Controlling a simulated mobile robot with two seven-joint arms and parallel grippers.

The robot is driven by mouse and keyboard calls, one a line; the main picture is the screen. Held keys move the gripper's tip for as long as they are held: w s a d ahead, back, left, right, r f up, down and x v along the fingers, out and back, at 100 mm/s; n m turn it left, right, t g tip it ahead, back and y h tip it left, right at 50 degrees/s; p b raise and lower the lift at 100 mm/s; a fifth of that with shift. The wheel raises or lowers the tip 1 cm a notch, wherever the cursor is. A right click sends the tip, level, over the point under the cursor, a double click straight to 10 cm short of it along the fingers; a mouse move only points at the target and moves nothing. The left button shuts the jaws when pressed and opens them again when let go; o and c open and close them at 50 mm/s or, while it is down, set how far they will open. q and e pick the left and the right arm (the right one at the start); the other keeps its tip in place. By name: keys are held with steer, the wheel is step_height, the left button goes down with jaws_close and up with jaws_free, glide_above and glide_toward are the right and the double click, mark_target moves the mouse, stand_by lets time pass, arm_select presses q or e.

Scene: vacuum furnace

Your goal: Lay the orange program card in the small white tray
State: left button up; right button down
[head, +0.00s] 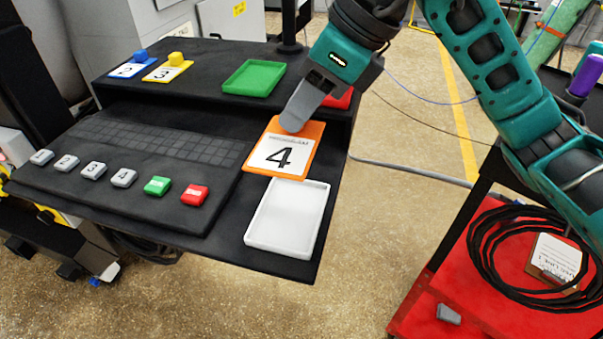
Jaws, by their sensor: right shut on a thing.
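The orange program card (283,150) carries a white label with a black 4. My right gripper (293,124) reaches down from above and is shut on the card's far edge. The card is just behind the small white tray (288,217), with its near edge close to the tray's far rim. I cannot tell whether the card touches the desk or hangs a little above it. The white tray lies empty at the front right of the black desk. My left gripper is not in view.
A green tray (254,78) and a mostly hidden red tray (338,98) sit on the upper shelf. Blue (134,66) and yellow (168,70) cards, numbered 2 and 3, lie at its left. A keyboard panel with several keys fills the desk's left. A red cart (470,310) stands right.

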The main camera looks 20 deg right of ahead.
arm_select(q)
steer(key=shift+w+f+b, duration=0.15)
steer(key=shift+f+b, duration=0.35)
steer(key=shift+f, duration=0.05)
arm_select(e)
step_height(320, 180, down, 11)
steer(key=shift+f+b, duration=0.6)
steer(key=shift+b, duration=0.1)
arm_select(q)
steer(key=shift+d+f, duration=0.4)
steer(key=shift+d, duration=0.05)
arm_select(e)
steer(key=c, duration=1.2)
jaws_free()
steer(key=o, duration=0.3)
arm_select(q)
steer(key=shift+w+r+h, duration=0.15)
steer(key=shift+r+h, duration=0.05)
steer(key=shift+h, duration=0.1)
arm_select(e)
steer(key=shift+o, duration=0.2)
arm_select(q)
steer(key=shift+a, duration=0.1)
